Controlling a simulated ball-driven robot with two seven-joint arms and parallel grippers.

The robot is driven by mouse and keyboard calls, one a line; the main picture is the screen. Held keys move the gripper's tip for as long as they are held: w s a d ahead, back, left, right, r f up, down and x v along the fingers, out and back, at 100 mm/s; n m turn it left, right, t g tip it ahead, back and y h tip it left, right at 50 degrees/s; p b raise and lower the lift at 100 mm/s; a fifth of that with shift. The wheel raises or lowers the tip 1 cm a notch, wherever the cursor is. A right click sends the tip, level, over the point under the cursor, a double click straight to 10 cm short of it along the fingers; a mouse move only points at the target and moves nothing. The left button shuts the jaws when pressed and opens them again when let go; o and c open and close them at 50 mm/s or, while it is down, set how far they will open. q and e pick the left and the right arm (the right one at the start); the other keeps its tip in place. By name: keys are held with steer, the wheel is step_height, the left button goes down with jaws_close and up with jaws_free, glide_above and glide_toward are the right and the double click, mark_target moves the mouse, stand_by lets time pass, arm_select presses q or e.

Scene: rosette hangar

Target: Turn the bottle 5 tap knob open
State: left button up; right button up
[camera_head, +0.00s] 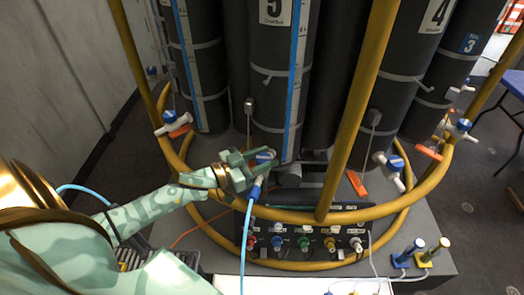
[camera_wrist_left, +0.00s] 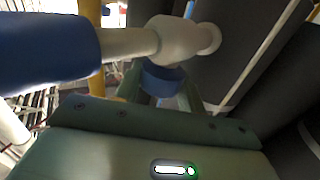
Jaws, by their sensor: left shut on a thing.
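Bottle 5 (camera_head: 268,100), a dark grey cylinder with a white "5" label, stands at the centre of the rosette in the head view. Its tap is low at the front. My left gripper (camera_head: 250,162) reaches in from the left and is at this tap. In the left wrist view the blue tap knob (camera_wrist_left: 163,80) sits between the fingers, which are shut on it. The white tap body (camera_wrist_left: 180,40) and a large blue fitting (camera_wrist_left: 45,52) show beyond. The fingers partly hide the knob, so its angle cannot be told. My right gripper is not in view.
A yellow ring rail (camera_head: 300,214) and a yellow post (camera_head: 355,110) stand close to my left arm. A blue hose (camera_head: 246,235) hangs from the tap. A neighbouring blue-and-white tap (camera_head: 396,165) is to the right. A panel of coloured connectors (camera_head: 304,242) lies below.

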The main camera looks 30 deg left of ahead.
arm_select(q)
steer(key=n+y+p, duration=0.1)
steer(key=n+t+y+p, duration=0.1)
steer(key=shift+r+y, duration=0.3)
steer(key=shift+f+n+t+y+p, duration=0.1)
steer(key=shift+n+t+y+p, duration=0.3)
steer(key=shift+n+y+p, duration=0.55)
steer(key=n+y, duration=0.1)
steer(key=y, duration=0.1)
steer(key=shift+f+y, duration=0.1)
steer(key=shift+y, duration=0.25)
steer(key=shift+n+y, duration=0.85)
steer(key=shift+y, duration=0.45)
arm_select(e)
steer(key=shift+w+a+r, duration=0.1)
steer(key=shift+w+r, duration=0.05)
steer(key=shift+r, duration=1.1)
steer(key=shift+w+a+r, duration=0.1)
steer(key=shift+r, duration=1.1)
arm_select(q)
steer(key=shift+y, duration=0.3)
steer(key=o, duration=1)
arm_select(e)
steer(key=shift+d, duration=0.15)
